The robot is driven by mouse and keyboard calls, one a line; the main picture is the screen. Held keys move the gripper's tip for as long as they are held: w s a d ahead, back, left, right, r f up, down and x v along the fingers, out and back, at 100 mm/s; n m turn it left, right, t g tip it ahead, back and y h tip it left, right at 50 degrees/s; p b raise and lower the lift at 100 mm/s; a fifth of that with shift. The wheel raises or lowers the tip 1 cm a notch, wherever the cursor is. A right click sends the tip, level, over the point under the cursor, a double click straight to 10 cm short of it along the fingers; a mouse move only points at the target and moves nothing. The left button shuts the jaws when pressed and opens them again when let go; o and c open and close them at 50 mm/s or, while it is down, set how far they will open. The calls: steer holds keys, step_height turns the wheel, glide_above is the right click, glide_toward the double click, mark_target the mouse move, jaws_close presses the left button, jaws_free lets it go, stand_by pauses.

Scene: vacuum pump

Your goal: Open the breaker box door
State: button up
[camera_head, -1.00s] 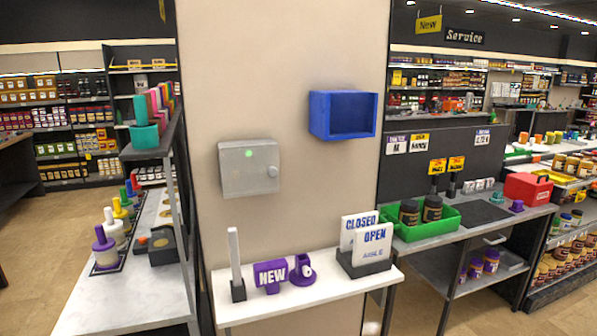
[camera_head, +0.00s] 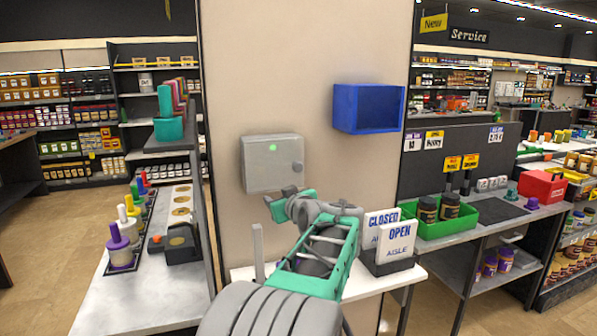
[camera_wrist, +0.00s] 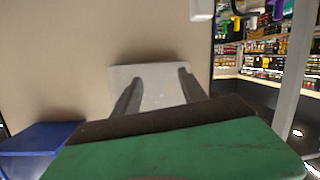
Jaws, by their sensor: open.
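The breaker box (camera_head: 272,163) is a grey box on the beige wall panel, with its door shut. A green light (camera_head: 273,148) shows on its front, and a round grey knob (camera_head: 297,167) sits near the door's right edge. My gripper (camera_head: 281,196) is open just below the box's lower right part and appears apart from it. In the wrist view my two fingers (camera_wrist: 158,86) are spread, with the pale breaker box (camera_wrist: 155,88) behind and between them. The knob cannot be made out there.
An open blue box (camera_head: 368,108) hangs on the wall up and right; it also shows in the wrist view (camera_wrist: 35,138). Below, a white shelf (camera_head: 243,273) holds a sign stand (camera_head: 388,258) and a grey post (camera_head: 258,253). My arm hides the shelf's middle.

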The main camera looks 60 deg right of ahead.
mark_target(299, 167)
steer(key=s+d+r+t+h, duration=0.1)
steer(key=s+d+r+h, duration=0.1)
steer(key=s+d+r, duration=0.35)
steer(key=shift+h, duration=0.3)
steer(key=p+x, duration=0.1)
steer(key=x, duration=0.1)
steer(key=p+x, duration=0.1)
steer(key=x, duration=0.1)
steer(key=p+x, duration=0.1)
steer(key=x, duration=0.1)
steer(key=shift+w+r, duration=0.15)
steer(key=shift+r, duration=0.1)
steer(key=shift+w+d+f, duration=0.1)
steer(key=shift+w+d, duration=0.2)
steer(key=shift+w, duration=0.05)
jaws_close()
